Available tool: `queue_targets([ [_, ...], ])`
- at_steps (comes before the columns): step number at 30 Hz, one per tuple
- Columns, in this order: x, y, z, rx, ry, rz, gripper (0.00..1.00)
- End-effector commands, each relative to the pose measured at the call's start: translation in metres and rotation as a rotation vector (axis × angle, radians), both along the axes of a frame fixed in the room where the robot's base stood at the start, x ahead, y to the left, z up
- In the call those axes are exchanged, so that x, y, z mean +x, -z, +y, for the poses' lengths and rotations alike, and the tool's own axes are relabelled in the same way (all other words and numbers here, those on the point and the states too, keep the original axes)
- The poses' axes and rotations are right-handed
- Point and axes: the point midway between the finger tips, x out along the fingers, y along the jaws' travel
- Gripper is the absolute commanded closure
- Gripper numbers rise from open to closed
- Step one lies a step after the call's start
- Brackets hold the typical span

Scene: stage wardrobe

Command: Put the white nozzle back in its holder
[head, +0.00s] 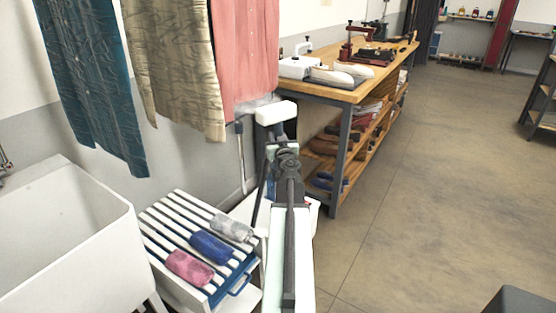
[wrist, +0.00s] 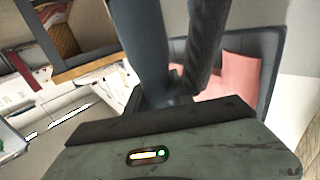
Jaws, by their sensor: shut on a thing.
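The white nozzle (head: 275,112) is a white block held up in front of the pink garment's lower edge in the head view. My gripper (head: 284,146) is directly below it, shut on its handle, which is mostly hidden by the gripper and arm. In the wrist view, the dark jaws (wrist: 178,85) come together; the nozzle cannot be made out clearly there. A slim grey pole (head: 242,165) with a dark top (head: 239,127) stands just left of the nozzle by the wall. It may be the holder, and the nozzle looks apart from it.
Teal, beige and pink garments (head: 250,60) hang at upper left. A white sink (head: 60,235) and a slatted rack (head: 165,225) with pink, blue and grey rolled items stand at lower left. A wooden workbench (head: 350,92) stands behind at right. The floor (head: 430,180) right is clear.

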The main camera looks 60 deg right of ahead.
Motion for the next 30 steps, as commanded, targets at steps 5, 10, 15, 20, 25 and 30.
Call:
queue_targets([
  [5, 0.003, 0.013, -0.001, 0.000, 0.003, 0.000, 1.00],
  [10, 0.003, 0.014, -0.001, 0.000, 0.003, 0.000, 1.00],
  [15, 0.002, 0.027, -0.002, 0.000, 0.003, 0.000, 1.00],
  [20, 0.002, 0.047, -0.002, 0.000, 0.003, 0.000, 1.00],
  [25, 0.002, 0.066, -0.002, 0.000, 0.004, 0.000, 1.00],
  [30, 0.002, 0.070, -0.002, 0.000, 0.004, 0.000, 1.00],
])
